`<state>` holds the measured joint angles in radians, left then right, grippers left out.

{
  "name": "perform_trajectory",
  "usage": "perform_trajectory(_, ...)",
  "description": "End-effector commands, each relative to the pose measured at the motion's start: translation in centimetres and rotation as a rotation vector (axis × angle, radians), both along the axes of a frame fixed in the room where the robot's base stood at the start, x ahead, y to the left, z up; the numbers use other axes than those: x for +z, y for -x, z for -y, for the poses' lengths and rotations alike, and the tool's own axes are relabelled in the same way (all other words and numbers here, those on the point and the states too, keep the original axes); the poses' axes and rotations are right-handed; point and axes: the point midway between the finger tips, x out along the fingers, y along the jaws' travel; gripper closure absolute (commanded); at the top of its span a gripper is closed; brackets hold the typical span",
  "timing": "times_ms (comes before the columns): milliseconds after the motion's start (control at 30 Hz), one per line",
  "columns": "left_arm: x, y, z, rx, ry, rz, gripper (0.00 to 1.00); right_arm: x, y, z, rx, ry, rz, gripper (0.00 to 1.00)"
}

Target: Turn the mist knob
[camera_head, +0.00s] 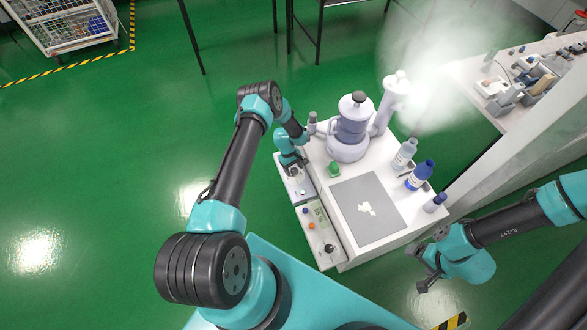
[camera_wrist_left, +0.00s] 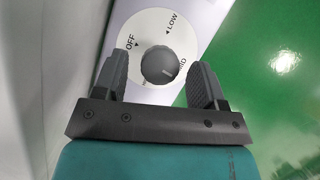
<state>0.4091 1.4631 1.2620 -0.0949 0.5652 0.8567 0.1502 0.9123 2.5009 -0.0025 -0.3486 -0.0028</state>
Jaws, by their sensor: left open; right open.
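The mist knob (camera_wrist_left: 160,65) is a dark round knob on a white dial plate (camera_wrist_left: 150,28). Readable labels are OFF, LOW and a partly covered MID; another label at lower left is mostly hidden. A light mark on the knob sits on its lower right, on the MID side. My left gripper (camera_wrist_left: 162,60) is open, one finger on each side of the knob, with a visible gap to both. In the head view my left gripper (camera_head: 291,165) is over the small side panel (camera_head: 300,190) and hides most of its dial. My right gripper (camera_head: 425,268) is open and empty, away from the table.
A mist maker (camera_head: 349,135) stands at the table's back, its white nozzle (camera_head: 396,95) giving off mist (camera_head: 435,70). A second control panel (camera_head: 317,230) lies in front. Bottles (camera_head: 420,175), a green object (camera_head: 334,169) and a grey mat (camera_head: 370,225) are on the table.

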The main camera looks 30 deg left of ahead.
Motion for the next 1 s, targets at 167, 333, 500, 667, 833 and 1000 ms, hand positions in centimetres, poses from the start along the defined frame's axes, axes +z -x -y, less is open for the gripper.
perform_trajectory(167,0.02,0.01,0.01,0.0,0.0,0.0,0.46,0.0,0.0,0.0,0.0,0.0,0.0,0.17)
perform_trajectory(333,0.03,0.01,0.01,0.0,0.0,0.0,0.62,0.0,0.0,0.0,0.0,0.0,0.0,0.17)
perform_trajectory(500,0.03,0.01,0.02,0.0,0.001,-0.001,0.79,0.0,0.0,0.0,0.0,0.0,0.0,0.17)
perform_trajectory(667,0.03,0.03,-0.01,0.016,0.0,0.0,0.84,0.0,0.0,0.0,0.0,0.0,0.0,0.17)
perform_trajectory(833,0.02,0.14,-0.02,0.121,0.001,-0.002,0.84,0.0,0.0,0.0,0.0,0.0,0.0,0.17)
perform_trajectory(1000,0.0,0.13,0.0,0.131,0.001,-0.002,0.84,0.0,0.0,0.0,0.0,0.0,0.0,0.17)
